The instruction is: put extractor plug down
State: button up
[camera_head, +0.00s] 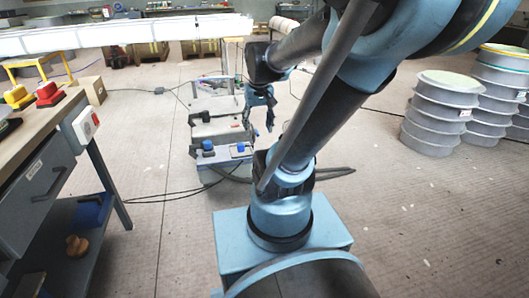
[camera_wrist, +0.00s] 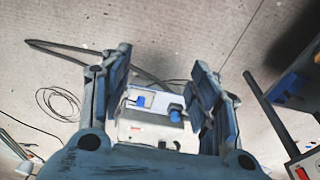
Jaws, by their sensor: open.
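My gripper (camera_head: 259,124) hangs open above the floor unit in the head view. In the wrist view my gripper (camera_wrist: 160,66) has its two fingers well apart, with nothing held between them. Beyond them is a pale socket box (camera_wrist: 148,131) with a blue socket cover and a round dark-blue piece (camera_wrist: 176,113), which may be the extractor plug. The head view shows this box (camera_head: 224,156) on the near end of the grey unit, with the round blue piece (camera_head: 208,146) at its left. Whether that piece is seated or only resting there I cannot tell.
A workbench (camera_head: 50,125) with a red-buttoned switch box (camera_head: 86,126) stands at left. Black cables (camera_head: 165,193) lie on the floor around the unit. Stacked grey round moulds (camera_head: 440,112) stand at right. The floor between is mostly open.

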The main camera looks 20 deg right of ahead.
jog(key=s+f, duration=0.5)
jog(key=s, duration=0.4)
jog(key=shift+f, duration=0.35)
jog(key=shift+d, duration=0.1)
jog(key=shift+c, duration=0.6)
